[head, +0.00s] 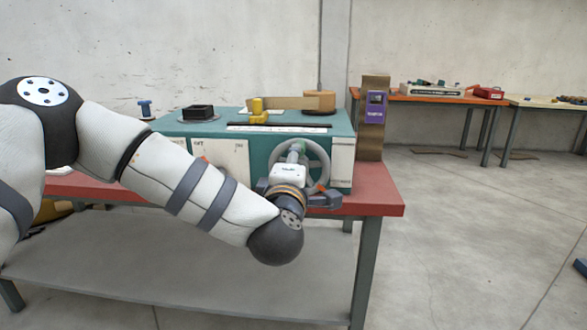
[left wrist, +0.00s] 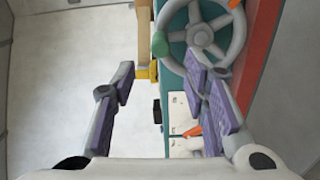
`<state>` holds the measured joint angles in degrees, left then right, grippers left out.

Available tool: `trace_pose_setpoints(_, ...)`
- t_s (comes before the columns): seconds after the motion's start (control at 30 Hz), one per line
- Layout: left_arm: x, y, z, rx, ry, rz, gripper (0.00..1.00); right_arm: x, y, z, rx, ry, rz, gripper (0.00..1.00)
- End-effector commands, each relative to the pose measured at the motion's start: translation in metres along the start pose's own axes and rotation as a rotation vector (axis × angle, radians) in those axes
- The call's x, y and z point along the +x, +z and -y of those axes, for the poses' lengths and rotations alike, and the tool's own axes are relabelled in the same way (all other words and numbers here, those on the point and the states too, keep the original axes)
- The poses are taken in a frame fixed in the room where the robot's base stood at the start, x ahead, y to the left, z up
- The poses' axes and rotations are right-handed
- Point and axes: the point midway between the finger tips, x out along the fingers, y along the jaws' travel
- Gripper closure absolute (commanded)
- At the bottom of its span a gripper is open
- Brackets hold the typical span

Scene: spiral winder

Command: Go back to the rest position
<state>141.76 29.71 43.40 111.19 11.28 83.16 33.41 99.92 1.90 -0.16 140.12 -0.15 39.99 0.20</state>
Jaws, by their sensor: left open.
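In the head view my left arm reaches in from the left, and my left gripper (head: 292,172) is in front of the teal winder box (head: 345,122), near its grey handwheel (head: 325,158). In the left wrist view the two purple-padded fingers of the gripper (left wrist: 162,82) are wide apart with nothing held between them. There the spoked handwheel (left wrist: 237,38) with a green knob (left wrist: 160,44) lies beyond the fingertips, to the upper right. The gripper covers part of the wheel in the head view, so any contact is unclear. My right gripper is not in view.
The winder stands on a red-topped table (head: 378,190) with a grey lower shelf (head: 200,275). A wooden post with a purple device (head: 375,108) stands at its right. An orange bench (head: 420,97) is farther back. The floor at right is mostly clear.

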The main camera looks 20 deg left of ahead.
Motion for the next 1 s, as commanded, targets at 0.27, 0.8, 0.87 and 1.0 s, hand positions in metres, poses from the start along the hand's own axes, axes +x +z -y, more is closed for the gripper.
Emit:
trace_pose_setpoints(0.27, -0.02, -0.001, 0.0, 0.0, 0.0, -0.002, 0.59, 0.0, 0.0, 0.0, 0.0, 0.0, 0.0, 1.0)
trace_pose_setpoints(0.8, -0.061, 0.034, 0.097, 0.263, -0.195, 0.206, 0.59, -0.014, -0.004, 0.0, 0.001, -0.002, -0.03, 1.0)
trace_pose_setpoints(0.87, -0.093, 0.042, 0.147, 0.397, -0.297, 0.322, 0.59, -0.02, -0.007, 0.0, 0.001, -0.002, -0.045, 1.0)
trace_pose_setpoints(1.0, -0.187, 0.037, 0.251, 0.681, -0.534, 0.605, 0.59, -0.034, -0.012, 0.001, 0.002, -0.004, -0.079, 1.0)
